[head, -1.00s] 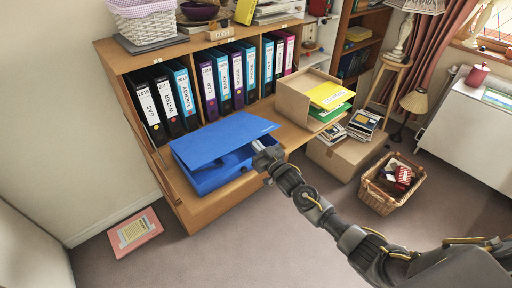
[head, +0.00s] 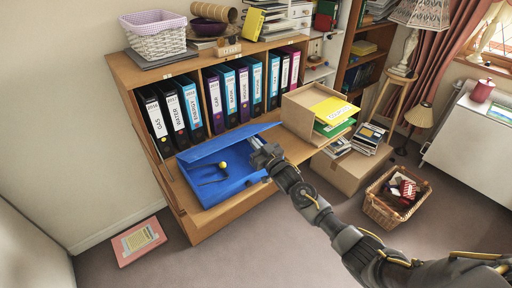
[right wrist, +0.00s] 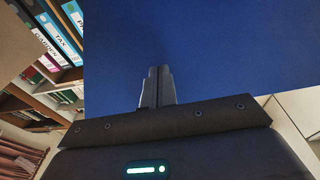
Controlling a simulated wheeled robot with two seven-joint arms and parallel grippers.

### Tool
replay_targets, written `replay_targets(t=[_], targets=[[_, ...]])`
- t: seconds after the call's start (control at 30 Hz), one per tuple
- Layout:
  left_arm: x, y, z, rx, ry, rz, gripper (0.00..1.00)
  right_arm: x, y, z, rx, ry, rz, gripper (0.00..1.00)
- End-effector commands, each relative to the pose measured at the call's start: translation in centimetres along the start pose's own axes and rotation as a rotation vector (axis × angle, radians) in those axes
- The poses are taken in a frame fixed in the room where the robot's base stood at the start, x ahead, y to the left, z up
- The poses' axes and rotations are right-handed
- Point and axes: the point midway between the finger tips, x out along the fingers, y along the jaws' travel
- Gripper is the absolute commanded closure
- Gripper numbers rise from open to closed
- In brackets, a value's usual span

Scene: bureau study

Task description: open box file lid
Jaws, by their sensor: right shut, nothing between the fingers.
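The blue box file (head: 205,192) lies on the bureau's lower ledge, and its inside shows. A small yellow ball (head: 222,165) and a thin dark item (head: 212,181) are inside. My right gripper (head: 258,152) is shut and empty at the right side of the box, close to the lid. In the right wrist view the shut fingers (right wrist: 158,75) stand in front of a wide blue surface; whether they touch it I cannot tell. My left gripper is not in view.
Several binders (head: 235,90) stand in the shelf behind the box. A cardboard tray (head: 300,112) with yellow and green folders is just right of my gripper. A wicker basket (head: 378,208) and a pink folder (head: 138,241) are on the floor.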

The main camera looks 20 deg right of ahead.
Motion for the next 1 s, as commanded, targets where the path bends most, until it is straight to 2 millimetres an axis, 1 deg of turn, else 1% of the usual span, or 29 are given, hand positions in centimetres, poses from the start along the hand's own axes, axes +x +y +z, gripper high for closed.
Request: replay_targets(t=[0.03, 0.33, 0.77, 1.0], targets=[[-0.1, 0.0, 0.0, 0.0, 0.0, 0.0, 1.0, 0.2, 0.0, -0.3, 0.0, 0.001, 0.0, 1.0], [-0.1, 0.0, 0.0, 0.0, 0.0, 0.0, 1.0, 0.7, 0.0, -0.5, 0.0, 0.002, 0.001, 1.0], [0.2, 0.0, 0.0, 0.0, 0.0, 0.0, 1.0, 3.9, 0.0, -2.4, 0.001, 0.001, 0.001, 1.0], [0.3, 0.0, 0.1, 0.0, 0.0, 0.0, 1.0, 4.3, 0.0, -2.6, 0.001, 0.001, 0.001, 1.0]])
